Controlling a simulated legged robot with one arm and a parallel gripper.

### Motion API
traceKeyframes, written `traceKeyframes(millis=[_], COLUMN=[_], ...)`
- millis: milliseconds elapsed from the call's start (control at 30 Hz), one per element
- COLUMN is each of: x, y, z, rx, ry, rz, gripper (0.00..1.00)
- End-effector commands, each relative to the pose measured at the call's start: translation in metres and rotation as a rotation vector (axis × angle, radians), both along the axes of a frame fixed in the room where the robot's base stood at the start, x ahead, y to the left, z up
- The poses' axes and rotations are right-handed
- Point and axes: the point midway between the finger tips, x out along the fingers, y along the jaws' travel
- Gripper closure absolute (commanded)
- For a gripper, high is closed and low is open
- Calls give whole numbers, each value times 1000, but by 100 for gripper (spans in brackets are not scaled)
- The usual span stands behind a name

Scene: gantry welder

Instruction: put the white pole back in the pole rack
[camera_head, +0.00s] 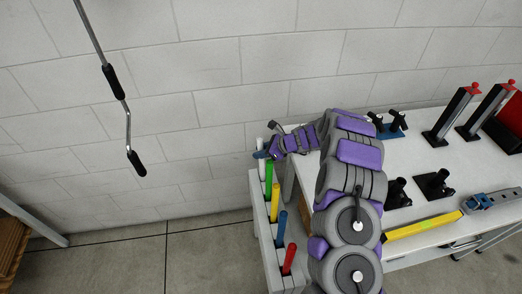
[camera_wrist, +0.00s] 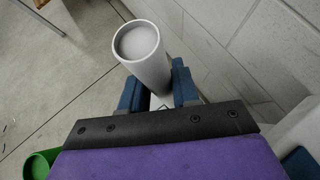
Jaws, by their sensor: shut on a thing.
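The white pole (camera_wrist: 150,62) stands between the blue fingers of my gripper (camera_wrist: 158,92) in the wrist view, with its round end facing the camera. My gripper is shut on it. In the head view my gripper (camera_head: 268,151) is at the far end of the pole rack (camera_head: 261,222), beside the white pole's top (camera_head: 259,144). The rack holds a green pole (camera_head: 269,176), a yellow pole (camera_head: 275,202), a blue pole (camera_head: 281,228) and a red pole (camera_head: 289,259). The white pole's lower end is hidden, so I cannot tell whether it is in a slot.
The white table (camera_head: 440,165) stands right of the rack, with black holders (camera_head: 434,184), a yellow tool (camera_head: 424,226) and red-topped clamps (camera_head: 452,115). A block wall (camera_head: 200,90) is close behind. A cranked rod (camera_head: 127,120) hangs at left. The floor left of the rack is clear.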

Motion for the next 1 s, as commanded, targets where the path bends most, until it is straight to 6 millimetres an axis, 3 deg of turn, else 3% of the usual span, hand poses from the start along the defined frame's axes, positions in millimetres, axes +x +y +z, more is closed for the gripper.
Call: traceKeyframes(millis=[433,467,500,767,1000], x=[0,0,0,0,0], y=[0,0,0,0,-1], z=[-16,-16,-16,-16,-15], rx=[1,1,1,1,0], ry=[0,0,0,0,-1], rz=[-1,-1,-1,-1,-1], gripper=[100,69,65,40,40])
